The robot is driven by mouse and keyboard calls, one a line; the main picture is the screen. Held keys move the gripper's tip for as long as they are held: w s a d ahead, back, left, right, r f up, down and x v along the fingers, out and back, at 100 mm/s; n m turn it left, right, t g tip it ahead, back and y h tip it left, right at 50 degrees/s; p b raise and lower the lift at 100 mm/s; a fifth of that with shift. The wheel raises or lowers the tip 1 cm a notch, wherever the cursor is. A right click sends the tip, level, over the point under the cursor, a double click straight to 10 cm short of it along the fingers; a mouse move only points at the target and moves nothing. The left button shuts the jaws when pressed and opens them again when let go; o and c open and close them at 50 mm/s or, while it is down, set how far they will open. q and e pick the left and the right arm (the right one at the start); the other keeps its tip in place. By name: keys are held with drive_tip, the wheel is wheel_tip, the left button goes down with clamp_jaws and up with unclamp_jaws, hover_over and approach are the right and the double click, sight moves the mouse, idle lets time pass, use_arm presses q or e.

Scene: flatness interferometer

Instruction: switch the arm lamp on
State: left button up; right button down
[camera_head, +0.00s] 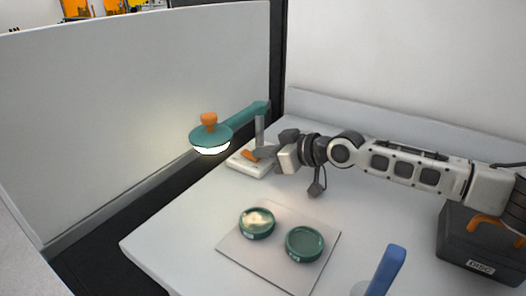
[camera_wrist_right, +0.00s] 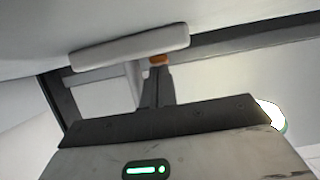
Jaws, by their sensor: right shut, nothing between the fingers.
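The arm lamp (camera_head: 211,138) has a teal round head with an orange knob on top and a teal arm on a grey post. The underside of its head is bright white, and a glow shows on the panel behind. Its pale base (camera_head: 243,167) stands at the table's far left corner, with an orange switch part (camera_head: 249,155) on it. My right gripper (camera_head: 257,153) is shut and empty, its tips at the orange part. In the right wrist view the shut fingers (camera_wrist_right: 157,75) end at the orange part (camera_wrist_right: 158,59); contact is unclear. The lit head (camera_wrist_right: 272,115) shows at the right.
Two green round dishes (camera_head: 304,243) sit on a square pale plate (camera_head: 235,246) in front of the lamp. A blue upright handle (camera_head: 388,268) stands at the front. A dark case (camera_head: 470,262) with an orange handle is at the right. A grey panel (camera_head: 130,110) stands behind.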

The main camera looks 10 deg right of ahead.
drive_tip(key=shift+r, duration=0.1)
drive_tip(key=shift+r+p, duration=0.6)
drive_tip(key=shift+p, duration=0.05)
